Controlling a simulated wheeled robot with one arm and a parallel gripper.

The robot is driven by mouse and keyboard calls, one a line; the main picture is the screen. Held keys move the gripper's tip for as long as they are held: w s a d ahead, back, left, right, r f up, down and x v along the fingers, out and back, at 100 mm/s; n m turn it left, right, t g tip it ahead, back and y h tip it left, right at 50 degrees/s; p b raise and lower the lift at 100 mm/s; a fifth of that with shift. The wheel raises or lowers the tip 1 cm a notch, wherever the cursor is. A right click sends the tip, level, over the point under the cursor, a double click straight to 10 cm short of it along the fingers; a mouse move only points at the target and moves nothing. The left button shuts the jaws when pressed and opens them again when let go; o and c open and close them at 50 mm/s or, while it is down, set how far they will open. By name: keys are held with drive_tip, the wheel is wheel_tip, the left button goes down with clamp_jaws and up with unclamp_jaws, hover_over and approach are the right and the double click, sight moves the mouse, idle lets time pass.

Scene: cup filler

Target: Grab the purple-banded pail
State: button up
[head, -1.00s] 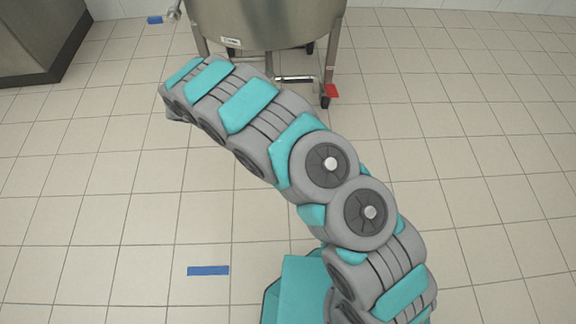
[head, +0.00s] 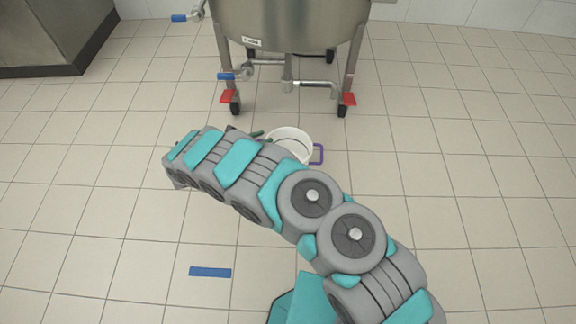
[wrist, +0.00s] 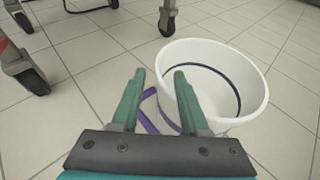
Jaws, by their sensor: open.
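The pail (head: 289,137) is white, with a purple handle (head: 318,154) on its right side in the head view. It stands upright on the floor, its near side hidden by my arm. In the wrist view the pail (wrist: 236,62) is right of centre, with a dark line inside it. My gripper (wrist: 159,80) is open, with green fingers. Purple parts (wrist: 145,119) show between and beside the fingers. The right finger overlaps the pail's left rim and wall; I cannot tell whether it touches. In the head view the fingertips show just left of the pail.
A steel tank (head: 290,22) on wheeled legs with red pedals (head: 348,99) stands behind the pail. Its pipe and blue-handled valve (head: 227,76) hang low. Blue tape (head: 210,272) lies on the tiles. The floor to the right is clear.

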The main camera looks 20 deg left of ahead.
sight(273, 133)
drive_tip(key=shift+b+x, duration=0.3)
drive_tip(key=shift+x, duration=2.4)
drive_tip(key=shift+s, duration=0.1)
drive_tip(key=shift+c, duration=0.2)
drive_tip(key=shift+d, duration=0.1)
clamp_jaws()
